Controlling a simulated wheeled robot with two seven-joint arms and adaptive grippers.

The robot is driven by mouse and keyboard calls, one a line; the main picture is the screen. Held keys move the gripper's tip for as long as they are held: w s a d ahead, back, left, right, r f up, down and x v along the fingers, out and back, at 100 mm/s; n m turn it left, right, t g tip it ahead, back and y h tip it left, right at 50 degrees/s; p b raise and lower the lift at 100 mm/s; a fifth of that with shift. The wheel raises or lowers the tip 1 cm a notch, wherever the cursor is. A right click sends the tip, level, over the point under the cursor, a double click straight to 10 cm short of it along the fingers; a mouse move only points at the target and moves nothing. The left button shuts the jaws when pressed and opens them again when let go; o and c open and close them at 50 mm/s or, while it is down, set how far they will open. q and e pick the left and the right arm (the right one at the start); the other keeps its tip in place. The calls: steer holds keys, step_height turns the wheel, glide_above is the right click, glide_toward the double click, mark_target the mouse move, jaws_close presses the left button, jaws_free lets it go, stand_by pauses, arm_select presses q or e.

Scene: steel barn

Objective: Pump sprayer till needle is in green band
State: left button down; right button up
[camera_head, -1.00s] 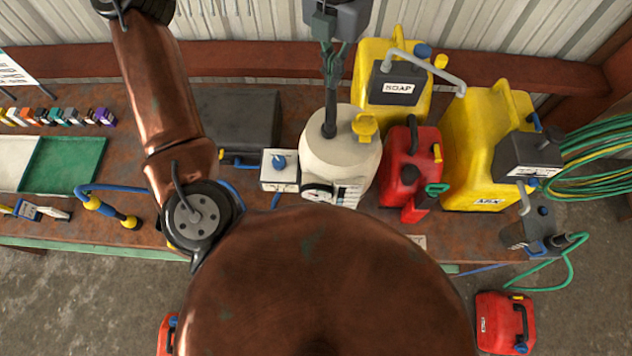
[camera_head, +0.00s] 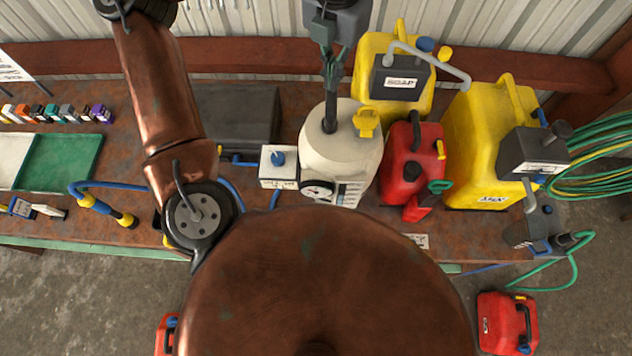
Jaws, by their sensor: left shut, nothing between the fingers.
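The sprayer (camera_head: 345,158) is a cream tank with a yellow cap on top and a round gauge (camera_head: 317,188) low on its front. It stands on the bench near the middle of the view. The gauge's needle and bands are too small to read. A dark pump rod (camera_head: 328,122) goes into the tank's top. My left gripper (camera_head: 331,88) comes down from the top edge, its fingers shut and pointing down, right above the rod. I cannot tell whether they touch it. My right gripper is not in view.
A yellow soap jug (camera_head: 416,101), a red can (camera_head: 398,180) and a large yellow jug (camera_head: 478,150) crowd the sprayer's right. A white box with a blue knob (camera_head: 278,167) is close on its left. A green tray (camera_head: 62,162) lies far left. My brown body hides the front.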

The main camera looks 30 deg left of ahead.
mark_target(331, 93)
arm_select(q)
steer(key=shift+f+b, duration=1.8)
steer(key=shift+f, duration=0.8)
steer(key=shift+r+p, duration=3.05)
steer(key=shift+r, duration=1.15)
steer(key=shift+f, duration=0.1)
steer(key=shift+f+b, duration=2.95)
steer(key=shift+f, duration=1)
steer(key=shift+r, duration=0.1)
steer(key=shift+r+p, duration=3.1)
steer(key=shift+r, duration=0.95)
steer(key=shift+f, duration=0.15)
